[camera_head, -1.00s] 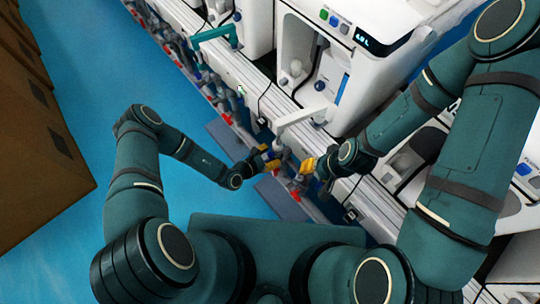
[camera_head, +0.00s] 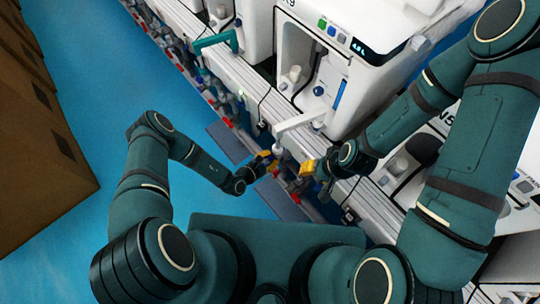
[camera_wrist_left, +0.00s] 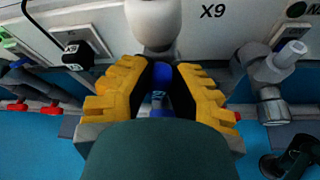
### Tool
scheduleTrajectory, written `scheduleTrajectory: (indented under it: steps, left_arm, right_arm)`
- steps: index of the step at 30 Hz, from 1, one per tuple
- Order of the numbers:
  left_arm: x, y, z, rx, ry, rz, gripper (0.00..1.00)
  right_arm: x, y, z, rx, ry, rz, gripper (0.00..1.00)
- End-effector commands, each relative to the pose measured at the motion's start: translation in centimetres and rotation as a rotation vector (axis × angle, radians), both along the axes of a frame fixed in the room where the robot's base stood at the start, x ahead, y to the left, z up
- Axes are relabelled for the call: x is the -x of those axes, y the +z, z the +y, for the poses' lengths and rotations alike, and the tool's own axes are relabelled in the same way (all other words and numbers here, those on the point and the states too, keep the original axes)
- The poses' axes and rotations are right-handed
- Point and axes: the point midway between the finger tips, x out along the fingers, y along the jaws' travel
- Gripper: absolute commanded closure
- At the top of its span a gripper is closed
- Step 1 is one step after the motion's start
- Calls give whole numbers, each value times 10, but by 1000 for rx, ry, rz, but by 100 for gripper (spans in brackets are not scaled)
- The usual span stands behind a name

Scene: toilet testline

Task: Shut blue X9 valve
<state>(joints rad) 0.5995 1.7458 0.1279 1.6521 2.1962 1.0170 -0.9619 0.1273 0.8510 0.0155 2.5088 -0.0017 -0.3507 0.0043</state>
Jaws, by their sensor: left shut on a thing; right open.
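In the left wrist view, the X9 label (camera_wrist_left: 212,11) is on the pale panel above. The blue valve handle (camera_wrist_left: 158,98) below it lies between the yellow fingers of my left gripper (camera_wrist_left: 160,84). The fingers are closed on it, and my own gripper body hides its lower part. In the head view, my left gripper (camera_head: 266,158) is at the row of valves under the panel; the handle is too small there to make out. My right gripper (camera_head: 309,168) is open, just right of the left one.
White toilet units (camera_head: 345,70) stand along a rail with several red-handled valves (camera_head: 228,122) below. In the wrist view, a grey fitting (camera_wrist_left: 268,75) is to the right and red valve handles (camera_wrist_left: 50,110) to the left. Brown boxes (camera_head: 40,130) stand far left; blue floor between is clear.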

Motion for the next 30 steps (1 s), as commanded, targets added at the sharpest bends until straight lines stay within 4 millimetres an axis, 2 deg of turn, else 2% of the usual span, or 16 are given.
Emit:
scheduleTrajectory:
  steps: [1, 7, 12, 21, 22, 24, 30]
  left_arm:
    - [1, 5, -2, -32, -1, -30, 100]
    - [1, 3, -2, -168, 0, -167, 100]
    - [1, 1, -2, -224, 1, -225, 100]
    - [1, -1, -1, -229, 0, -228, 100]
    - [1, -1, -1, -229, 0, -228, 74]
    - [1, -1, -1, -228, 0, -228, 52]
    - [1, 0, -1, -227, 0, -227, 52]
  right_arm:
    - [1, 13, 0, 0, 1, 3, 53]
    - [-1, 33, 0, 1, -5, -2, 53]
    - [-3, 36, -1, 1, -9, -7, 53]
    - [-4, 35, -1, 2, -10, -8, 53]
    - [-4, 35, -1, 2, -10, -8, 53]
    - [-4, 35, -1, 2, -10, -8, 53]
    - [-4, 35, -1, 2, -10, -8, 53]
